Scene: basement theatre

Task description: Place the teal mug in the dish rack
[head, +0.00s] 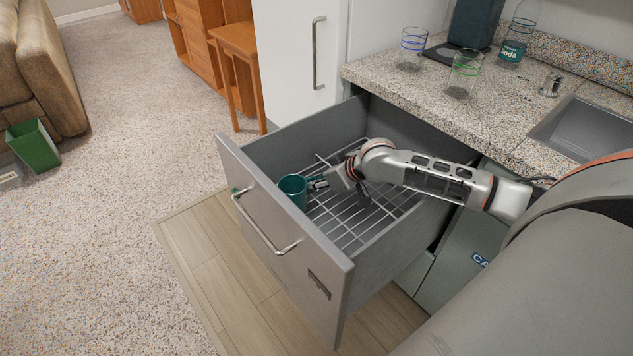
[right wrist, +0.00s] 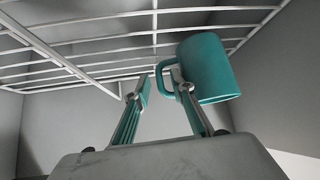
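The teal mug (head: 292,190) is inside the open drawer, by its front panel and at the left part of the wire dish rack (head: 362,217). In the right wrist view the mug (right wrist: 208,68) appears with its handle toward my fingers and the rack's wires (right wrist: 110,44) behind it. My right gripper (head: 317,183) reaches into the drawer from the right. Its fingers (right wrist: 160,88) stand apart around the handle, one seemingly through the loop, with a small gap between the other and the handle. The mug's base contact is hidden. My left gripper is out of view.
The grey drawer (head: 285,235) juts from under the speckled counter (head: 425,97), its walls enclosing the rack. Two glasses (head: 466,72), a soda bottle (head: 517,38) and a sink (head: 590,130) are above. Much of the rack is bare.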

